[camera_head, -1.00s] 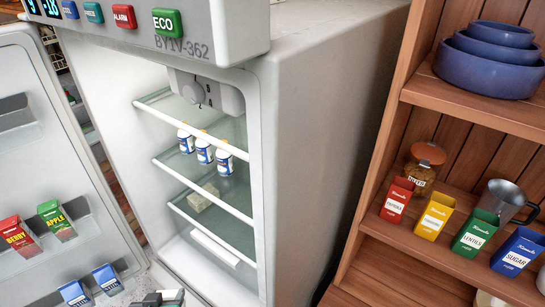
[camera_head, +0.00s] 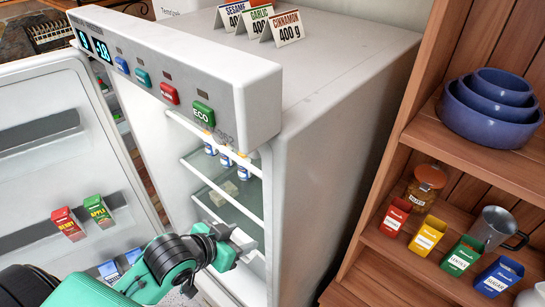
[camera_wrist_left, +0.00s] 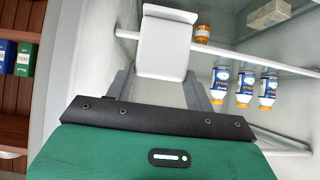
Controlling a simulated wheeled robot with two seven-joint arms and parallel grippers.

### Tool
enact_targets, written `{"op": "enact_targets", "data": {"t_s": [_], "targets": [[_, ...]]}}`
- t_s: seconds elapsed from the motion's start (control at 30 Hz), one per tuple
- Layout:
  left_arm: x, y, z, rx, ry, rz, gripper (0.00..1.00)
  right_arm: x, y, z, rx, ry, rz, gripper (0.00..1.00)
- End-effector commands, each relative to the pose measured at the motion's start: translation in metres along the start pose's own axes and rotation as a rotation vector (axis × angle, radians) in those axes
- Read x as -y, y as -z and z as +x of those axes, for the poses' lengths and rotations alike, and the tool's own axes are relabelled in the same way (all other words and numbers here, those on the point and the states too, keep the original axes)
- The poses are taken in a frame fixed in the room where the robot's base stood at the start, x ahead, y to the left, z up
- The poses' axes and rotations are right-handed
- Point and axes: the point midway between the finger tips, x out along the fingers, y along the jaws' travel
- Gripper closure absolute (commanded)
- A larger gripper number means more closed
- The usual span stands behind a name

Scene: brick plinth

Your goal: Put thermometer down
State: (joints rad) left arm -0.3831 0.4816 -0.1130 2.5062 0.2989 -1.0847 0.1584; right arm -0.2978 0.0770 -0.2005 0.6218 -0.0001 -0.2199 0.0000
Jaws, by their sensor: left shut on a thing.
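My left gripper (camera_head: 236,238) reaches in from the bottom of the head view to the open fridge (camera_head: 315,130), in front of its lower shelves. It is shut on a white, flat, block-like thing, which I take to be the thermometer (camera_wrist_left: 164,45). In the left wrist view this stands between the two grey fingers, with its face turned away from me. It is held near a white shelf edge (camera_wrist_left: 230,50); I cannot tell whether it touches. My right gripper is not in view.
Several white and blue bottles (camera_wrist_left: 243,87) stand on a fridge shelf, with a pale block (camera_wrist_left: 268,13) beyond. The open fridge door (camera_head: 60,160) is at the left. A wooden shelf unit (camera_head: 480,150) with blue bowls (camera_head: 490,115) and coloured boxes stands at the right.

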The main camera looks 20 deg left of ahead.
Motion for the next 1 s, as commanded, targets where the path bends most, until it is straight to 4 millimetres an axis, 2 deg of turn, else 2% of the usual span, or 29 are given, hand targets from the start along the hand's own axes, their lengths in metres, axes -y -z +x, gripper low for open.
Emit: {"op": "enact_targets", "data": {"t_s": [0.1, 0.67, 0.7, 0.73, 0.9, 1.0], "targets": [[0.000, 0.004, 0.002, -0.004, -0.007, 0.007, 0.73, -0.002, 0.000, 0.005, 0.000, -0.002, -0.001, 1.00], [-0.001, 0.037, 0.049, -0.006, -0.006, 0.007, 0.73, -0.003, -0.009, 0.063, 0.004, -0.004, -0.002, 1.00], [-0.001, 0.052, 0.053, -0.004, -0.007, 0.004, 0.73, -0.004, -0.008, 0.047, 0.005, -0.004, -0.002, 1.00], [-0.001, 0.058, 0.059, -0.002, -0.007, 0.002, 0.73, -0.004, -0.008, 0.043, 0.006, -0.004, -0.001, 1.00], [-0.002, 0.080, 0.091, -0.001, -0.007, 0.004, 0.73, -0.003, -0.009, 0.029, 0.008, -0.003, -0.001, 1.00], [-0.001, 0.086, 0.102, -0.002, -0.007, 0.004, 0.73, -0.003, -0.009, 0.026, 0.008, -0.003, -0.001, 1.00]]}}
